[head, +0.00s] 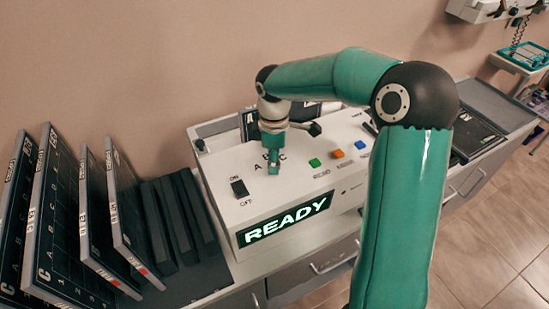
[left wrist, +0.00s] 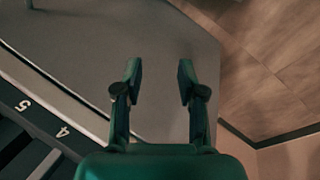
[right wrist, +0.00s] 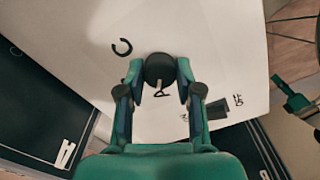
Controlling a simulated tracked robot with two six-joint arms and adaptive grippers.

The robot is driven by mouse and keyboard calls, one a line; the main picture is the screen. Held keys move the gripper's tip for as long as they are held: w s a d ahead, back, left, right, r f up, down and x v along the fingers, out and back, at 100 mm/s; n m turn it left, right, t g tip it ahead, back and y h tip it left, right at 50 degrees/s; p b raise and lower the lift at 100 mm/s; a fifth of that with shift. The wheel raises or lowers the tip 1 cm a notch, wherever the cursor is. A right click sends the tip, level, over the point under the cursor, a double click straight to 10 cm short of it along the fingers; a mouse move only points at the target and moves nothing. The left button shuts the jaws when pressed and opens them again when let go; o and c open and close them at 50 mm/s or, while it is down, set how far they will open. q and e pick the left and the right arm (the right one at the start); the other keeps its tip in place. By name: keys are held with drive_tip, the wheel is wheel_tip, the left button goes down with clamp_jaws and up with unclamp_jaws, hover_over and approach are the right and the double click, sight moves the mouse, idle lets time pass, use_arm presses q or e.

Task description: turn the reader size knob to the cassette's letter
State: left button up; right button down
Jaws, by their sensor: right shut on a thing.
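The white reader (head: 222,190) stands on the counter, its green display (head: 285,219) lit with READY. My right gripper (head: 273,165) is over the letters A, B, C on its top. In the right wrist view my right gripper (right wrist: 158,80) is shut on the dark round size knob (right wrist: 159,67), one finger on each side. A white pointer line on the knob points towards the letter A; the C shows apart, and B is hidden there. A dark cassette (head: 248,124) is partly hidden behind my right arm; its letter is unreadable. My left gripper (left wrist: 160,85) is open and empty.
An ON/OFF rocker switch (head: 239,188) is left of the knob. Green (head: 314,162), orange (head: 338,153) and blue (head: 360,144) buttons are to the right. Several dark panels (head: 62,235) lean upright at the left, one marked C. Another dark panel (head: 478,137) lies at the right.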

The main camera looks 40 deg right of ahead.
drive_tip(key=shift+w+r+n, duration=0.1)
drive_tip(key=shift+n, duration=0.5)
drive_tip(key=c, duration=0.8)
unclamp_jaws()
drive_tip(key=shift+o, duration=0.2)
wheel_tip(320, 180, up, 12)
